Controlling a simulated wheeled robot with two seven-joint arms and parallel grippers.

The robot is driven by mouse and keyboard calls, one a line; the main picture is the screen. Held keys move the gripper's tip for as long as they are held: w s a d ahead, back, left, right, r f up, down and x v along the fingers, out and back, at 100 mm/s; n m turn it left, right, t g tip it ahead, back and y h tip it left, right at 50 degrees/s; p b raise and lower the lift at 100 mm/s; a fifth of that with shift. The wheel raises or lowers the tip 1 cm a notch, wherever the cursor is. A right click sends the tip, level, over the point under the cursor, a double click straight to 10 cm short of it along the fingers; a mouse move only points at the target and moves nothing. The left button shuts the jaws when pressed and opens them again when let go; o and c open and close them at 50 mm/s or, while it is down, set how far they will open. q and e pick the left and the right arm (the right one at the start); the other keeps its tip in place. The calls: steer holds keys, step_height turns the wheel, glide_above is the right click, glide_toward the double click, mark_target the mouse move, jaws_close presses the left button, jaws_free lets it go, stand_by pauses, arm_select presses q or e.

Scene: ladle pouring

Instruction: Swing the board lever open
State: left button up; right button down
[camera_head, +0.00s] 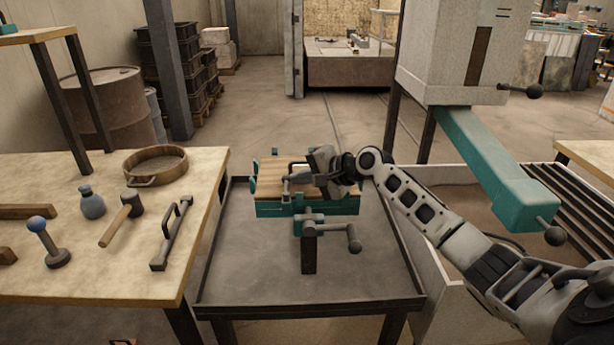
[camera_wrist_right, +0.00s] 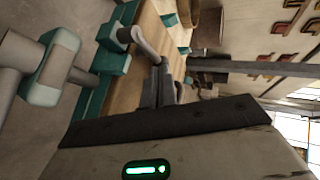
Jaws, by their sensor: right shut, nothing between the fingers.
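The wooden board (camera_head: 268,172) lies in a teal frame (camera_head: 268,209) on the dark metal table, and its planks also show in the right wrist view (camera_wrist_right: 128,88). A short grey lever (camera_wrist_right: 148,42) on a teal pivot (camera_wrist_right: 112,60) sits at the board's edge. My right gripper (camera_head: 291,179) is over the board, coming in from the right. In the right wrist view its fingers (camera_wrist_right: 161,72) are shut and empty, close beside the lever's free end; I cannot tell whether they touch it. My left gripper is not in view.
A teal vise part with a dark crank handle (camera_head: 353,239) stands in front of the board. The left workbench (camera_head: 85,278) holds a mallet (camera_head: 122,219), a sieve (camera_head: 155,164), a bottle and a black handle. A teal arm with a knob (camera_head: 554,235) juts in at the right. The front of the table is clear.

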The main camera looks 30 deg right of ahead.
steer(key=shift+w+b, duration=0.1)
steer(key=shift+b, duration=0.3)
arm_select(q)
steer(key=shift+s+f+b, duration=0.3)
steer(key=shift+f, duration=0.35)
arm_select(e)
steer(key=shift+w+n+y, duration=0.1)
steer(key=shift+n+y, duration=0.3)
arm_select(q)
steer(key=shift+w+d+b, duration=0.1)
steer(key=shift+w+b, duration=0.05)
steer(key=shift+b, duration=0.25)
arm_select(e)
steer(key=shift+w+g, duration=0.1)
steer(key=shift+g, duration=0.2)
